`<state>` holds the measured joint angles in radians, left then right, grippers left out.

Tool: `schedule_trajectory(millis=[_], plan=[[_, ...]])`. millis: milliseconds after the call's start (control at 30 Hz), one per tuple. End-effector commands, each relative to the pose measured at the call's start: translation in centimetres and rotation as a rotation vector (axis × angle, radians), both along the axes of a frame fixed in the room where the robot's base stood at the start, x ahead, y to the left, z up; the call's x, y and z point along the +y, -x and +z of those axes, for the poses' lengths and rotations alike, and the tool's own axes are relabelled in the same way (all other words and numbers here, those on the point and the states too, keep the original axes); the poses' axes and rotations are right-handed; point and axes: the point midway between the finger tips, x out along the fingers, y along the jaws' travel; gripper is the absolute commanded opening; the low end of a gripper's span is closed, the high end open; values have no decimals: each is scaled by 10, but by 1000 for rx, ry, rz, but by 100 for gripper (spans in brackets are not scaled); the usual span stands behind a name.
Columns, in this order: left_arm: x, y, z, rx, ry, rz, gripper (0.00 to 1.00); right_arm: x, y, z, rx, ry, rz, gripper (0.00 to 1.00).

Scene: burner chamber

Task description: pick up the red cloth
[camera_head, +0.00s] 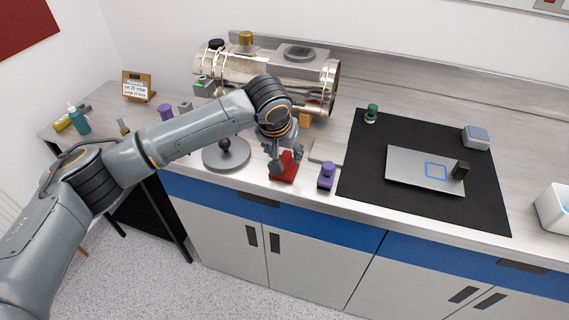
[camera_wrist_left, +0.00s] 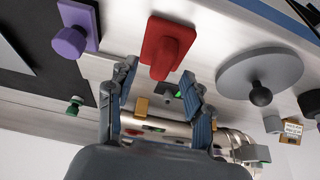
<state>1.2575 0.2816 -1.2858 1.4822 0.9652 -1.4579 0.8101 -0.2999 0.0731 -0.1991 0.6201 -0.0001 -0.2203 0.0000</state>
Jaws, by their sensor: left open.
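The red cloth (camera_head: 284,172) lies near the front edge of the grey bench top, with a flat base and a raised middle part. It also shows in the left wrist view (camera_wrist_left: 166,45), just beyond my fingertips. My left gripper (camera_head: 286,160) is above the cloth and partly covers it in the head view. In the left wrist view the two fingers of my left gripper (camera_wrist_left: 158,76) are spread apart with nothing between them. I cannot tell whether a finger touches the cloth. My right gripper is not in view.
A round grey base with a black ball (camera_head: 227,154) stands left of the cloth, and a purple-topped item (camera_head: 326,177) stands right of it. A shiny metal chamber (camera_head: 315,85) lies behind. A black mat (camera_head: 408,136) with a grey plate (camera_head: 410,168) is farther right.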

Motion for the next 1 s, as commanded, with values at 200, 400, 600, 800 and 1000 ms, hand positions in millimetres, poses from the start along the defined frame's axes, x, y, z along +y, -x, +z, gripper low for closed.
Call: schedule_trajectory(millis=[200,400,600,800,1000], plan=[[-2,-13,-28,2,-1,1,51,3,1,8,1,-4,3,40],[-2,-16,-35,0,0,0,51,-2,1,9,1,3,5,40],[-2,-16,-35,0,0,0,35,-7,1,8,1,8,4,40],[-2,-15,-35,1,-1,0,0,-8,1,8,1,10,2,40],[-2,-15,-35,2,-1,1,0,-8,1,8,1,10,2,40]])
